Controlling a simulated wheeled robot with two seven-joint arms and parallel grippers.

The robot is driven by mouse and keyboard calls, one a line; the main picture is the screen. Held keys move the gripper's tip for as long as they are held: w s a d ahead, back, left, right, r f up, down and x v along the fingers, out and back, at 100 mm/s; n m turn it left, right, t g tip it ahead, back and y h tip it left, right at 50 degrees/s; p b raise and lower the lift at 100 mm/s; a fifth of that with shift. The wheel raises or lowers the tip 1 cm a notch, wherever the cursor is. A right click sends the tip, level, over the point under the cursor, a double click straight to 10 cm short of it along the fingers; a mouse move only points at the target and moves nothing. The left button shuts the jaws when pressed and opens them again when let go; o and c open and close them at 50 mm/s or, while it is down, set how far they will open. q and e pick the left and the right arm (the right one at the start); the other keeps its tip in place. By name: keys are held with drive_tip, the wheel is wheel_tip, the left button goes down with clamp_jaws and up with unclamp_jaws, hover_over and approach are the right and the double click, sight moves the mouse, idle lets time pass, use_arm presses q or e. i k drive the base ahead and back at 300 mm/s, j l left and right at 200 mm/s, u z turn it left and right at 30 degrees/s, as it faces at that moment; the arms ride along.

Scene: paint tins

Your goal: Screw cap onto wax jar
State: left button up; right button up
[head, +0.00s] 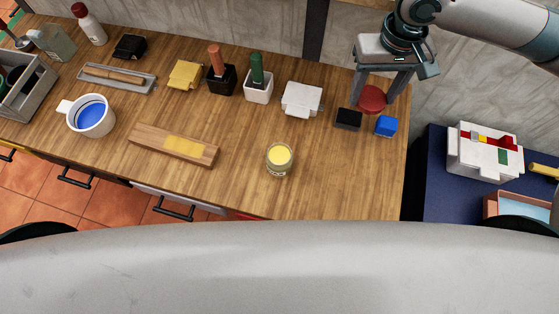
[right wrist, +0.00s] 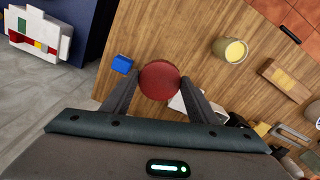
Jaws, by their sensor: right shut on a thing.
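The wax jar (head: 279,159) is a small open glass jar with pale yellow wax, upright near the table's front edge. It also shows in the right wrist view (right wrist: 235,51). My right gripper (head: 374,100) is at the table's back right, apart from the jar and to its right. It is shut on the round red cap (head: 372,98), which shows between the two fingers in the right wrist view (right wrist: 159,81). The cap seems to be held above the table. My left gripper is not in view.
A black block (head: 348,119) and a blue block (head: 386,126) lie near the right gripper. A white block-shaped item (head: 302,98) is behind the jar. A wooden board (head: 150,140) with a yellow patch lies left of the jar. The table right of the jar is clear.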

sight(278, 156)
drive_tip(key=k+j+z, duration=0.25)
drive_tip(key=k+j, duration=0.15)
drive_tip(key=k+j+z, duration=0.3)
drive_tip(key=k+j, duration=0.2)
